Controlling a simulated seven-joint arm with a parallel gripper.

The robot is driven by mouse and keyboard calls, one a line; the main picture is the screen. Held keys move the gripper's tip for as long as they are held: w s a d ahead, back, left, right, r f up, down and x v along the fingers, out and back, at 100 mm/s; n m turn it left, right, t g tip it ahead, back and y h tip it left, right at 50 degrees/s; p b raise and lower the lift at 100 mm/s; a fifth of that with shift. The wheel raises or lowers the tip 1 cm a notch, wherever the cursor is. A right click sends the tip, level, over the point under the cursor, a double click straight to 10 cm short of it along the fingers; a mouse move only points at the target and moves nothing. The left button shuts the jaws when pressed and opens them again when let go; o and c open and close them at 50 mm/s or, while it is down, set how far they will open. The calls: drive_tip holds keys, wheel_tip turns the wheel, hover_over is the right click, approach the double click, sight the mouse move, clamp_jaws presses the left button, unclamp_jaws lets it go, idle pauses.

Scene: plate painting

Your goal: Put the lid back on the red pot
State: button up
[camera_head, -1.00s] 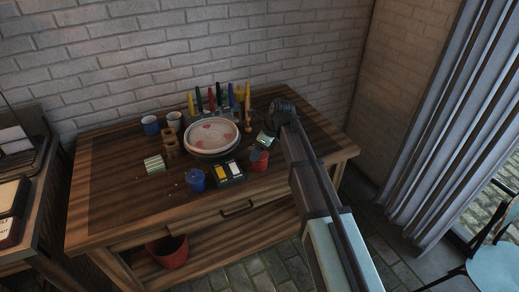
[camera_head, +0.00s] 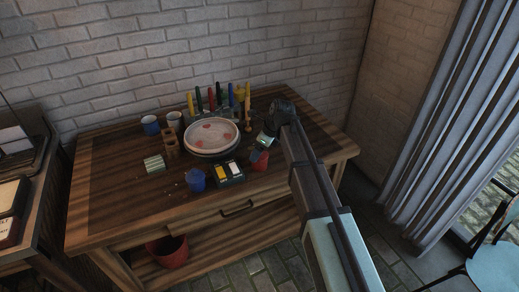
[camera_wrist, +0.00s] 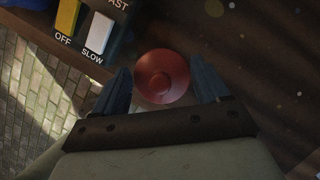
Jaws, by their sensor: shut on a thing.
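The red pot (camera_head: 259,161) stands near the front of the wooden table, right of the switch box, in the head view. My gripper (camera_head: 264,141) is just above and behind it, reaching in from the right. In the wrist view, a round red lid with a raised centre (camera_wrist: 162,78) sits between the two dark fingers of my gripper (camera_wrist: 162,85), which are shut on it. The lid hides whatever is directly below it, so I cannot tell whether it touches the pot.
The switch box (camera_head: 228,172) is close left of the pot, with a blue pot (camera_head: 195,180) beyond. A painted plate (camera_head: 211,135) stands behind. Upright coloured tools (camera_head: 220,97) line the back. The table's front right is clear.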

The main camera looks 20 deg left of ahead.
idle(0.8)
drive_tip(key=o, duration=1)
drive_tip(key=shift+o, duration=0.2)
drive_tip(key=shift+r, duration=0.1)
drive_tip(key=shift+r, duration=3.35)
clamp_jaws()
drive_tip(key=shift+f, duration=2.1)
